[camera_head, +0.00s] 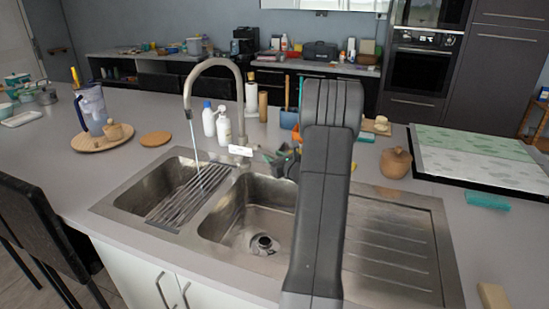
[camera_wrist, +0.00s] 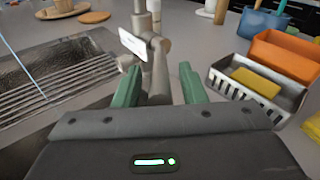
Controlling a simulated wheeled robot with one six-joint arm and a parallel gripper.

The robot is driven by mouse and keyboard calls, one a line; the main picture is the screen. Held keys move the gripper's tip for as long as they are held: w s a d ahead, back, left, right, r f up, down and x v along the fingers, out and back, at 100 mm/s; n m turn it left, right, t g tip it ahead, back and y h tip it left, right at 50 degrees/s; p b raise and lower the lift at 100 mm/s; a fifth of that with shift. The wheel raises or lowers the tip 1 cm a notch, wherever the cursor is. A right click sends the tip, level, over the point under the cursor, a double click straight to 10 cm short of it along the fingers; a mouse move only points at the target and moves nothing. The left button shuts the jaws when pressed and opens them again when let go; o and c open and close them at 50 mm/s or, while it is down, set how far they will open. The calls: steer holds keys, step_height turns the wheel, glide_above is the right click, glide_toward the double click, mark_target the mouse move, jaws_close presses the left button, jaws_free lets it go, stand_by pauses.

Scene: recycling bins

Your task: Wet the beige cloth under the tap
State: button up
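The tap (camera_head: 213,63) is a tall curved metal spout, with a thin stream of water (camera_head: 194,140) falling to the left basin. In the wrist view, the tap's body (camera_wrist: 157,62) and a white-tagged lever (camera_wrist: 133,43) show just beyond my gripper. My gripper (camera_wrist: 160,84) has its green fingers apart with nothing held; I cannot tell whether they touch the tap. In the head view, my gripper (camera_head: 281,160) is low behind the right basin, partly hidden by my arm. A beige piece (camera_head: 493,296) lies on the counter at bottom right; whether it is the cloth is unclear.
A metal rack (camera_head: 187,195) spans the left basin (camera_head: 140,199); the right basin (camera_head: 235,222) is empty. A caddy (camera_wrist: 235,88) with a yellow sponge (camera_wrist: 257,82) and an orange box (camera_wrist: 285,55) stand right of my gripper. White bottles (camera_head: 222,125) stand behind the sink.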

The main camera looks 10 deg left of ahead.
steer(key=b+v, duration=0.3)
steer(key=v, duration=1.1)
steer(key=shift+w, duration=0.1)
steer(key=p+x, duration=0.1)
steer(key=x, duration=0.6)
steer(key=p+x, duration=0.1)
steer(key=x, duration=0.6)
steer(key=shift+f+p, duration=0.25)
steer(key=shift+p, duration=0.1)
steer(key=shift+f+b, duration=0.15)
steer(key=shift+b, duration=0.2)
steer(key=shift+r, duration=0.2)
